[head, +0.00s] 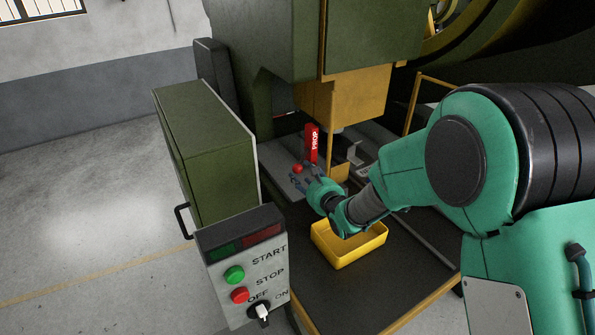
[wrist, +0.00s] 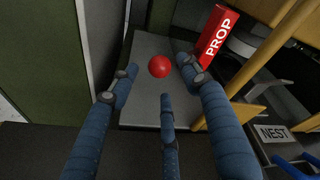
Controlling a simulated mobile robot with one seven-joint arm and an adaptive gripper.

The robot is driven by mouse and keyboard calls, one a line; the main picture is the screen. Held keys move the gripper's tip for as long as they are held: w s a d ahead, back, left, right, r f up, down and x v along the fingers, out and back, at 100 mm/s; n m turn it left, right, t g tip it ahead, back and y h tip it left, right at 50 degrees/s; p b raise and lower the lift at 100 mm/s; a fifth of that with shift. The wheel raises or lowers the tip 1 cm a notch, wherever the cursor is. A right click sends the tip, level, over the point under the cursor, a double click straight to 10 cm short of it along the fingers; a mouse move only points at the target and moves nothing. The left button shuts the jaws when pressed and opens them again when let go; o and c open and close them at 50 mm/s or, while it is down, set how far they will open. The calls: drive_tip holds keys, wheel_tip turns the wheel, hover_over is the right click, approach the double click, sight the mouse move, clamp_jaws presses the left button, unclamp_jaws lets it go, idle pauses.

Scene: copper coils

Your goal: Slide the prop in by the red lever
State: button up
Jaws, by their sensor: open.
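The lever's round red knob (wrist: 159,66) stands over a grey plate (wrist: 146,102) in the wrist view. It also shows in the head view (head: 298,168), just beyond my fingers. My gripper (wrist: 157,80) is open, its blue fingers spread around the knob as seen from the wrist; I cannot tell whether any finger touches it. In the head view my gripper (head: 305,177) is at the press bed. The red prop block (head: 312,143), lettered PROP, stands upright just behind the knob. It also shows in the wrist view (wrist: 217,36), right of the knob. The lever's shaft is hidden.
A yellow tray (head: 368,258) sits on the dark table below my arm. A control box (head: 244,266) with START and STOP buttons stands front left, beside a green cabinet (head: 205,150). A yellow press block (head: 350,97) hangs above the bed. A NEST label (wrist: 273,133) is at right.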

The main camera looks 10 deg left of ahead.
sight(300, 171)
drive_tip(key=shift+b+x, duration=0.4)
drive_tip(key=shift+x, duration=2.55)
clamp_jaws()
